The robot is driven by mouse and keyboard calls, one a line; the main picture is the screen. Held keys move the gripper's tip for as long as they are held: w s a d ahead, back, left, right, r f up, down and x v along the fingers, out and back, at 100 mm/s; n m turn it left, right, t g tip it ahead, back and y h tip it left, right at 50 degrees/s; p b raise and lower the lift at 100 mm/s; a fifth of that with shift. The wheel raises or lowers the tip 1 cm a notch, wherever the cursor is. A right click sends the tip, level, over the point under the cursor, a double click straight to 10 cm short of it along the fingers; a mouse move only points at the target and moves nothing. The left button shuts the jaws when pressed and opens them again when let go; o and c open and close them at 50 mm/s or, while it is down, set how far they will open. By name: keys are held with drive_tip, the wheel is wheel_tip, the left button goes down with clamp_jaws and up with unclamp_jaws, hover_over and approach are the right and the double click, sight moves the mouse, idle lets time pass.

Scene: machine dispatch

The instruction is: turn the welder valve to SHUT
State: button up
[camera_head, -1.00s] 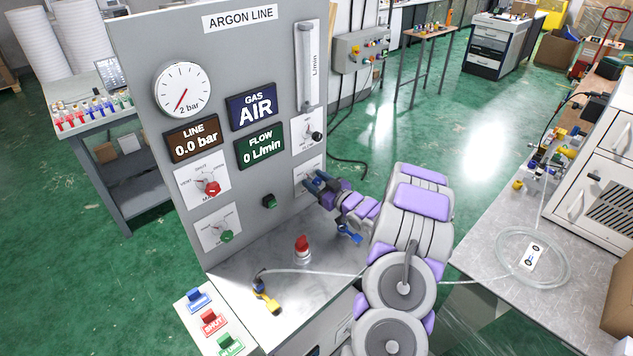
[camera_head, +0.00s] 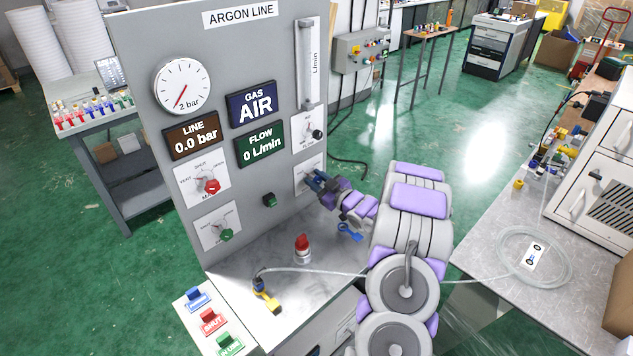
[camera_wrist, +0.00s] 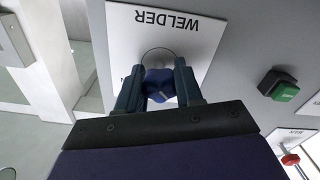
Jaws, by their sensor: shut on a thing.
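The welder valve's white plate shows in the wrist view (camera_wrist: 197,45), with the word WELDER upside down there. Its blue knob (camera_wrist: 160,84) sits between the fingers of my gripper (camera_wrist: 160,85), which is shut on it. The knob covers most of the plate's position marks, so I cannot read its setting. In the head view my gripper (camera_head: 314,181) is at the lower right of the grey panel (camera_head: 255,180), in front of the welder plate (camera_head: 308,167). The knob is hidden there by my gripper.
The panel also carries a red knob (camera_head: 212,186), a green knob (camera_head: 227,235), a black flow knob (camera_head: 317,134) and a green button (camera_head: 270,200). A red-topped fitting (camera_head: 302,250) and a yellow-black tool (camera_head: 266,292) are on the bench below. A hose crosses behind my arm.

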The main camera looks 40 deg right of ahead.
drive_tip(key=o, duration=1)
drive_tip(key=shift+o, duration=0.2)
drive_tip(key=s+d+p, duration=0.1)
drive_tip(key=s+p, duration=0.1)
drive_tip(key=s, duration=1.5)
drive_tip(key=shift+s+d, duration=0.15)
drive_tip(key=shift+d, duration=0.15)
